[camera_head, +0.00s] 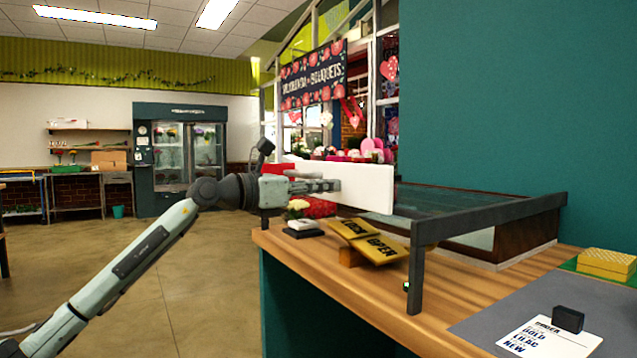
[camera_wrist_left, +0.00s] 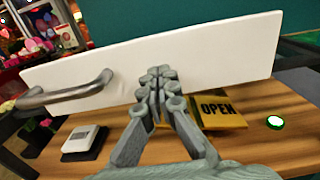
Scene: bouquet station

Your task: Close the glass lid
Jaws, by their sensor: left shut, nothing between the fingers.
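A dark-framed display case with a glass surface (camera_head: 445,204) sits on the wooden counter (camera_head: 345,282) in the head view. A white panel (camera_head: 372,188) stands at the case's left end; I cannot tell whether it is part of the glass lid. In the left wrist view the white panel (camera_wrist_left: 215,55) spans the picture, with a grey bar handle (camera_wrist_left: 65,92) on its left part. My left gripper (camera_head: 338,186) is shut and empty in front of the panel. Its fingertips (camera_wrist_left: 158,75) overlap the panel, right of the handle; contact is unclear.
A dark grey rail (camera_head: 490,219) with an upright post runs along the case's near side. A yellow OPEN sign (camera_head: 382,249) and a small white-topped device (camera_head: 304,225) stand on the counter. A card (camera_head: 548,338) lies on a grey mat at right.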

